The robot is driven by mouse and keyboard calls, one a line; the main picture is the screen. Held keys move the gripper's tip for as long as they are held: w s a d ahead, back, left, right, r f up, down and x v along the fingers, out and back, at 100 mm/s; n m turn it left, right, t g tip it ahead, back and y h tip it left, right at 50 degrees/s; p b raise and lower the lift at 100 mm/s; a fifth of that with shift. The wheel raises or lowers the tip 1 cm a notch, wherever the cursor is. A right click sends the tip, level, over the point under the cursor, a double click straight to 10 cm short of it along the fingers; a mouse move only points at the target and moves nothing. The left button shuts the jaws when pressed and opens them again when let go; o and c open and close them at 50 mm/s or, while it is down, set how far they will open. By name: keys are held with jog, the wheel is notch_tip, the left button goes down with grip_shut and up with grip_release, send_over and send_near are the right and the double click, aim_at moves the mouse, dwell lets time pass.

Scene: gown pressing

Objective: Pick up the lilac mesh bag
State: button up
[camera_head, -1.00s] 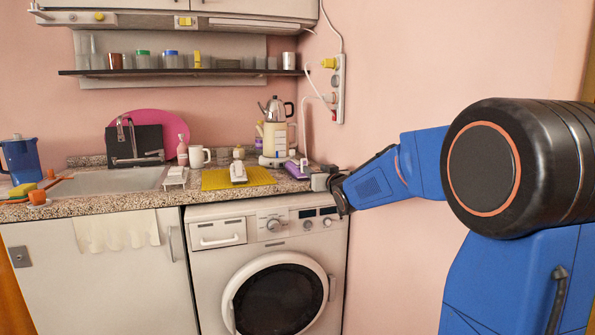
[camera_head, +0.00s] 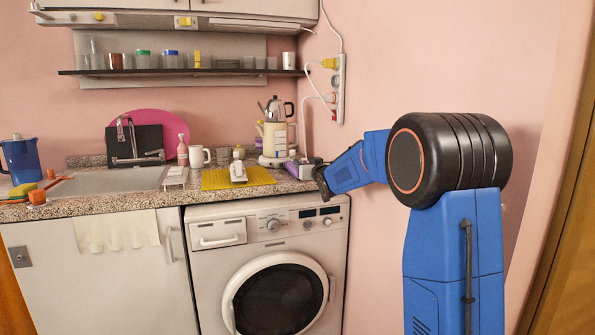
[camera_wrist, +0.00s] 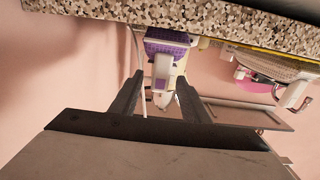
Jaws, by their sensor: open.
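A lilac, mesh-like item (camera_head: 292,168), which appears to be the bag, sits near the right end of the speckled counter. In the wrist view the lilac mesh (camera_wrist: 170,46) shows beyond my fingers, with a pale block-like part in front of it. My gripper (camera_head: 308,171) is at the counter's right end, just right of the lilac item. In the wrist view my gripper (camera_wrist: 160,92) is open, its two dark fingers apart on either side of the view of the item, with nothing held. Whether the fingers touch it cannot be told.
A kettle on a cream stand (camera_head: 275,130) stands behind the lilac item. A yellow mat (camera_head: 212,180) with a white item lies to its left. A washing machine (camera_head: 230,222) stands below. The pink wall (camera_head: 380,70) is close on the right.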

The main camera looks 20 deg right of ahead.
jog(key=shift+w, duration=0.95)
grip_shut()
notch_tip(320, 180, up, 10)
jog(key=shift+r, duration=0.1)
dwell(0.5)
